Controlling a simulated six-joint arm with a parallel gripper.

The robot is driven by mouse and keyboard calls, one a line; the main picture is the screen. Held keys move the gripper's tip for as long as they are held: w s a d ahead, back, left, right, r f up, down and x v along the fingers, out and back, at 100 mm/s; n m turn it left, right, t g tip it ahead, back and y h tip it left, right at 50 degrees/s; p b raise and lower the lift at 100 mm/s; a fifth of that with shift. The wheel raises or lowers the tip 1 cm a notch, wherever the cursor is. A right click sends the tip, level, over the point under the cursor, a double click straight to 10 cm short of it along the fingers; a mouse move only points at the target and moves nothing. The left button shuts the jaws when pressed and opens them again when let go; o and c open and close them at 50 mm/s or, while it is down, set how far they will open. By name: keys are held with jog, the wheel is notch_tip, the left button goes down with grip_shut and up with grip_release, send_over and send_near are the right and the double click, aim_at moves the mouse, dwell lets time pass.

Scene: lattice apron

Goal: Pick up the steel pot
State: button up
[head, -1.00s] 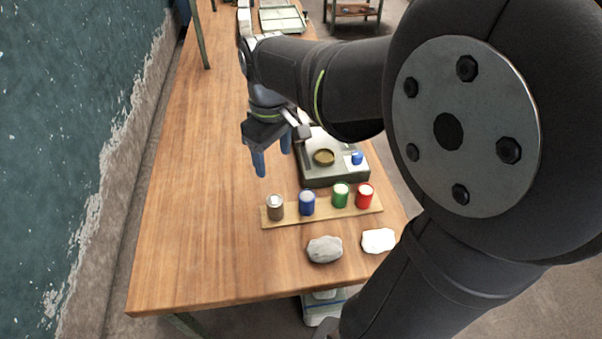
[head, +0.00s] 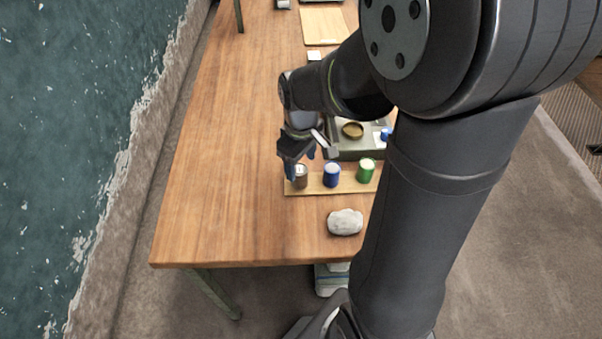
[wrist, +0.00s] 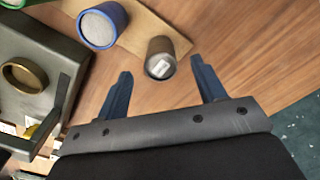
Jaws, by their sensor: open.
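The steel pot (head: 300,178), a small brown-grey cylinder with a pale square patch on top, stands at the left end of a wooden strip (head: 312,188) in the head view. In the wrist view the pot (wrist: 160,60) shows just ahead of and between the fingertips. My gripper (head: 301,165) is open and close to the pot; it also shows in the wrist view (wrist: 162,68). The fingers do not visibly grip the pot. In the head view the gripper partly covers the pot's far side.
A blue pot (head: 331,176) and a green pot (head: 366,170) stand to the right on the strip. A grey tray with a brass ring (head: 352,130) sits behind. A pale stone (head: 345,222) lies in front. The table's left side is clear.

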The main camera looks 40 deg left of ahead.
aim_at(299, 169)
jog(key=f, duration=0.4)
jog(key=shift+a+f, duration=0.2)
jog(key=shift+f, duration=0.2)
jog(key=c, duration=1.1)
